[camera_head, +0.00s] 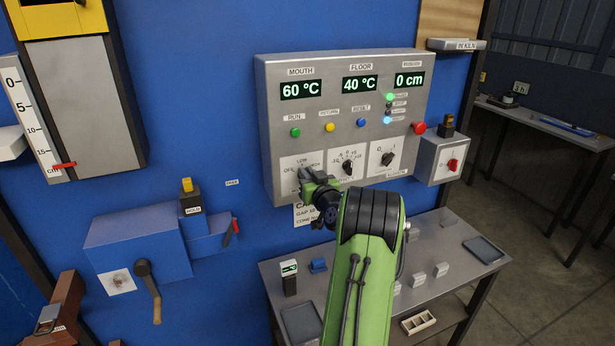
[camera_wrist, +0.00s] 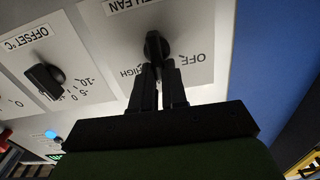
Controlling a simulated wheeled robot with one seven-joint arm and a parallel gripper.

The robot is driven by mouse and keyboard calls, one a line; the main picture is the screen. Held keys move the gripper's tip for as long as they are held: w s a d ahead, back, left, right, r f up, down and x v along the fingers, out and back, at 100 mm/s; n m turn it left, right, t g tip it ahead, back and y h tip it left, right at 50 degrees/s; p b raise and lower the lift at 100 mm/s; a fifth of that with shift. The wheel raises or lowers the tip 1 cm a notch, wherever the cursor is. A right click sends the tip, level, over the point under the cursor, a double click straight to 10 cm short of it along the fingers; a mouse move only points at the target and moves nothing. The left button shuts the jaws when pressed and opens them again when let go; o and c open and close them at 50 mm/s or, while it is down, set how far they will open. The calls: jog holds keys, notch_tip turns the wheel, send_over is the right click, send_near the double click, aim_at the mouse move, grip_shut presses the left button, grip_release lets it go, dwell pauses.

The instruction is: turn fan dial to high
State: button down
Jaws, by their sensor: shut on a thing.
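The fan dial is a black knob on a white plate (camera_head: 288,181) marked OFF and LOW, at the lower left of the grey control panel (camera_head: 340,95). In the head view my gripper (camera_head: 306,175) is at this plate and mostly hides the knob. In the wrist view, which is upside down, the black fan dial (camera_wrist: 154,42) sits between the OFF and HIGH labels. My gripper (camera_wrist: 159,66) has its two fingers close together, shut on the knob. Which mark the knob points to is hard to tell.
An offset dial (camera_head: 348,168) and another black dial (camera_head: 387,158) sit to the right on the same panel. A red button (camera_head: 418,128) and a grey box with a red switch (camera_head: 452,165) stand farther right. A metal table (camera_head: 440,285) with small items is below.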

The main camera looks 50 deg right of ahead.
jog(key=m+b, duration=0.1)
jog(key=m, duration=0.2)
jog(key=m+b, duration=0.1)
jog(key=m, duration=0.3)
jog(key=d+m+b, duration=0.1)
jog(key=m, duration=0.3)
jog(key=shift+s+d+f, duration=0.1)
jog(key=shift+s+f, duration=0.2)
jog(key=shift+f, duration=0.1)
jog(key=shift+m, duration=0.4)
jog(key=c, duration=1.2)
grip_release()
jog(key=shift+o, duration=0.2)
jog(key=shift+w+d+f, duration=0.1)
jog(key=shift+d+f, duration=0.05)
jog(key=b+v, duration=0.5)
jog(key=v, duration=1)
jog(key=shift+s+a, duration=0.2)
jog(key=shift+s, duration=0.1)
